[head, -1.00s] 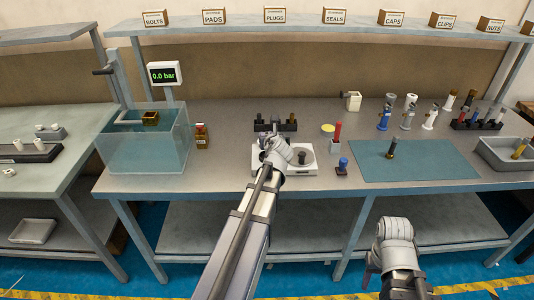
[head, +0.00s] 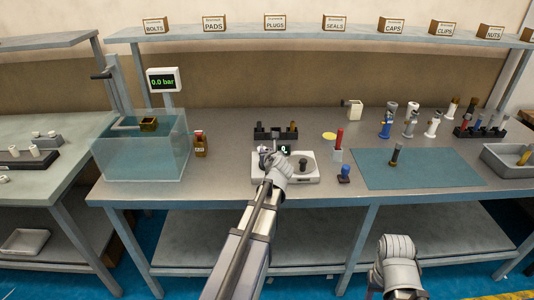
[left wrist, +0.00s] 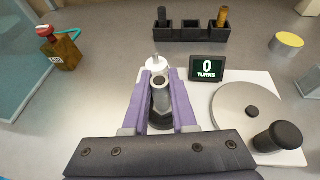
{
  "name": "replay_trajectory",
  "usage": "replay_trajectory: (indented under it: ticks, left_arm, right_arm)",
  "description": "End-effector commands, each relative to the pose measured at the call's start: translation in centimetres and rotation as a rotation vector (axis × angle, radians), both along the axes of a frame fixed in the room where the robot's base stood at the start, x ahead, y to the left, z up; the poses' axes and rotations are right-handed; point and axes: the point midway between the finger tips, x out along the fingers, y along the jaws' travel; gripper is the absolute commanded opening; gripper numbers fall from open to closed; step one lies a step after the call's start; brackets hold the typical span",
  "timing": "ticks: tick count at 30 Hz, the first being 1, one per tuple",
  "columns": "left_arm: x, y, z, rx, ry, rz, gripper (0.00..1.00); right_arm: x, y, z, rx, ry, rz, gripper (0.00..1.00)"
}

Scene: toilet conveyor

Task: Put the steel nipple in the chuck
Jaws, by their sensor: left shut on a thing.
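My left gripper (left wrist: 160,82) has two purple fingers shut on the steel nipple (left wrist: 160,100), a grey metal piece with an open top, held upright between them. It hangs over the left part of a white turning device (head: 262,177) on the bench. A dark round part (left wrist: 160,126), perhaps the chuck, shows below the nipple. I cannot tell whether the nipple is inside it or only above it. In the head view my left gripper (head: 272,158) covers this spot.
The device has a round plate (left wrist: 232,108) with a black knob (left wrist: 278,136) and a display (left wrist: 207,68) reading 0 turns. A black rack (head: 276,134) stands behind it. A water tank (head: 140,160) is left, a teal mat (head: 430,170) right.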

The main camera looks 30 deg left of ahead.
Motion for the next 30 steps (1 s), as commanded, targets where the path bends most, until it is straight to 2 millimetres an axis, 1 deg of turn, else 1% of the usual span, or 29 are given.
replay_trajectory:
  ticks: [1,2,9,16,19,23,30]
  left_arm:
    - [0.0,0.0,-0.3,0.000,0.000,0.000,0.00]
    - [0.0,0.0,-0.2,0.000,0.000,0.000,0.29]
    - [0.0,0.0,-0.1,0.000,0.000,0.000,0.55]
    - [0.0,0.0,-0.1,0.000,0.000,0.000,0.55]
    - [0.0,0.0,0.4,0.000,0.000,0.000,0.55]
    - [-1.7,-1.3,1.3,-0.001,0.000,-0.002,0.55]
    - [-5.3,-4.4,3.3,0.000,0.000,-0.002,0.55]
  right_arm:
    - [0.0,0.0,-0.4,0.000,0.000,0.000,0.50]
    - [0.0,0.0,-0.2,0.000,0.000,0.000,0.50]
    - [0.0,0.0,-0.1,0.000,0.000,0.000,0.50]
    - [0.0,0.0,-0.1,0.000,0.000,0.000,0.50]
    - [0.0,0.0,0.4,0.000,0.000,0.000,0.50]
    - [0.0,0.0,1.3,0.000,0.000,0.000,0.50]
    - [0.0,0.0,3.3,0.000,0.000,0.000,0.50]
